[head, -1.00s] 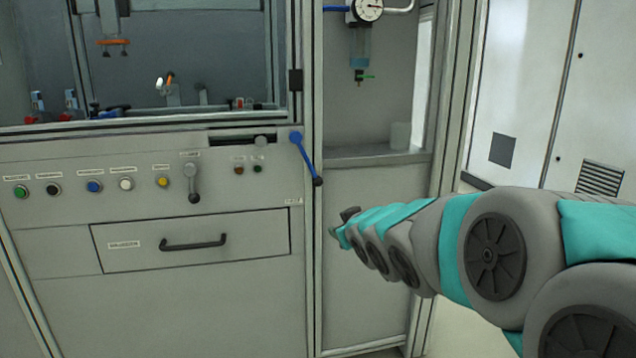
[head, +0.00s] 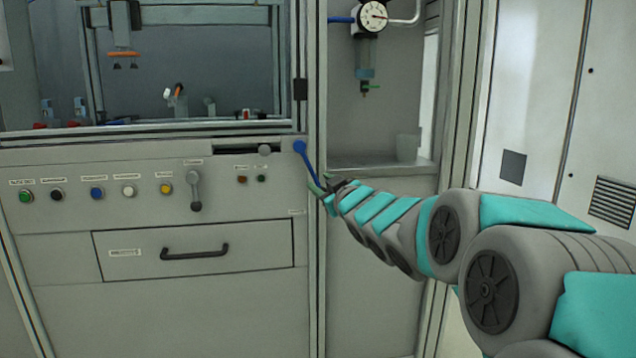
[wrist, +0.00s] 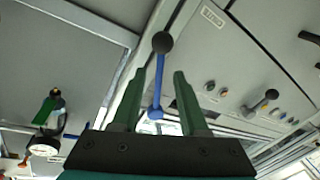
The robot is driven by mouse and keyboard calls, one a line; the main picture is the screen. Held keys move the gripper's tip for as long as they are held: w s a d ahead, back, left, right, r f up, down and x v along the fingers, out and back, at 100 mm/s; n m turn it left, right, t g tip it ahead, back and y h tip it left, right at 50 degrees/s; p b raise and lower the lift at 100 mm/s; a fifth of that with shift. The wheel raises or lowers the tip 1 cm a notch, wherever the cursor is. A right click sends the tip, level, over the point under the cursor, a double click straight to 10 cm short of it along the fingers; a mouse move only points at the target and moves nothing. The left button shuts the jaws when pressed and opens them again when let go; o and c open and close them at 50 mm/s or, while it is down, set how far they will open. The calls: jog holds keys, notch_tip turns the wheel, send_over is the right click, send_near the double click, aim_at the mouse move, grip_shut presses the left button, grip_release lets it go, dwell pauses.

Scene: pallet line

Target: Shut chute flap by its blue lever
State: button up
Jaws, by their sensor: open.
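The blue lever (head: 307,160) is mounted at the right end of the grey panel and slants down to the right from its blue pivot. Its dark ball end is hidden behind my gripper in the head view. My gripper (head: 325,187) is at the lower end of the lever. In the wrist view the lever (wrist: 158,92) stands between the two green fingers of my gripper (wrist: 162,75), with its black ball (wrist: 162,42) beyond the fingertips. The fingers are open, with a gap on both sides of the lever. A dark slot (head: 235,150) lies left of the pivot; I cannot tell the flap itself.
The panel carries a grey lever (head: 195,190), several coloured buttons and a drawer (head: 193,252) with a dark handle. A gauge (head: 372,16) hangs in the recess to the right. A frame post (head: 315,270) runs beside the blue lever.

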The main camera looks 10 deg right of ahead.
jog(key=shift+x, duration=1.35)
grip_shut()
dwell(0.4)
